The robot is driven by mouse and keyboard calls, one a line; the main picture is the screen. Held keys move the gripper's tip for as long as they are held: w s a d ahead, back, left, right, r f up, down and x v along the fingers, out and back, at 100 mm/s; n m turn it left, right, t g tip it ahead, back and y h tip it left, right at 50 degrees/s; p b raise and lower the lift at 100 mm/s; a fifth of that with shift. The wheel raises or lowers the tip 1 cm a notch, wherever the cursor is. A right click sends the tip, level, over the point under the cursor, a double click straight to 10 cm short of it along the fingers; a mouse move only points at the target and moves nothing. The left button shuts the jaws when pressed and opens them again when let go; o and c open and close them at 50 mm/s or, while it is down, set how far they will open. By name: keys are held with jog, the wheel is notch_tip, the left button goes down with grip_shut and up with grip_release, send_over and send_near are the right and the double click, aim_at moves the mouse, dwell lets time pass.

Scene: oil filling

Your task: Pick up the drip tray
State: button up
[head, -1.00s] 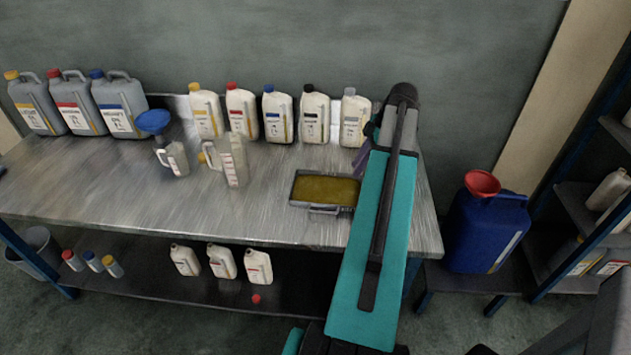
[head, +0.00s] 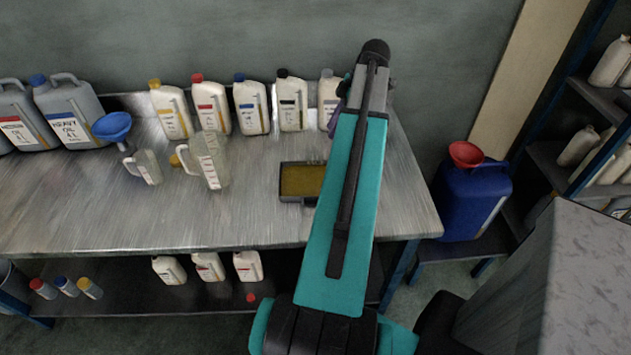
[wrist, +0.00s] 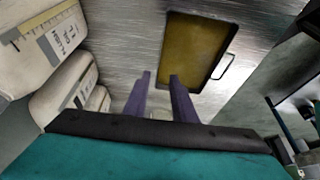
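The drip tray (head: 300,181) is a shallow dark rectangular tray with a brownish-yellow inside, lying on the metal workbench (head: 250,222). In the head view my teal arm hides its right part. In the wrist view the tray (wrist: 194,47) shows at the top centre, with a thin wire handle on its right side. My gripper (wrist: 161,82) shows there as two purple fingers, spread apart with nothing between them. The tray lies beyond the fingertips, apart from them. In the head view my arm mostly hides the gripper.
White bottles (head: 252,107) line the back of the bench, close beside my gripper in the wrist view (wrist: 60,90). A measuring jug (head: 211,160) and a blue funnel (head: 112,126) stand left of the tray. A blue canister (head: 470,203) with a red funnel stands right of the bench.

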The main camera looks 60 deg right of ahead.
aim_at(317, 156)
jog(key=shift+f, duration=0.1)
jog(key=shift+p+x, duration=1)
jog(key=shift+x, duration=3.05)
jog(key=shift+w+f, duration=0.15)
jog(key=shift+f, duration=0.15)
jog(key=shift+p+x, duration=0.85)
jog(key=shift+x, duration=0.3)
jog(key=shift+p+x, duration=0.35)
jog(key=shift+x, duration=1)
jog(key=shift+w, duration=0.1)
grip_shut()
